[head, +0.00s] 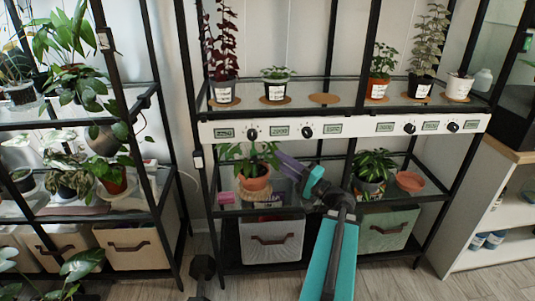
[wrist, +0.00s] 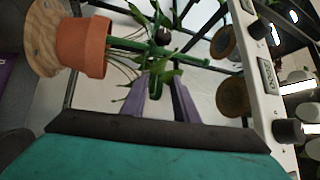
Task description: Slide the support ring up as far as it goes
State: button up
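A leafy green plant in a terracotta pot (head: 255,177) stands on the middle shelf. The pot also shows sideways at left in the wrist view (wrist: 84,46), with a green stake (wrist: 120,45) running from it to the right. A green piece around the stake, seemingly the support ring (wrist: 160,54), is partly hidden by leaves. I cannot make out its full outline. My gripper (head: 281,156) is beside the plant, right of it in the head view. Its purple fingers (wrist: 166,78) are apart, with their tips close to the green piece. Contact cannot be told.
A white rail with dials (head: 345,129) runs above the plant and shows close at right in the wrist view. Another potted plant (head: 372,171) stands right of my arm. Black rack posts flank the shelf. A grey bin (head: 271,248) is below.

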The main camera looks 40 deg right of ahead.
jog(key=x, duration=0.6)
jog(key=shift+w+b, duration=0.2)
jog(key=shift+b, duration=0.15)
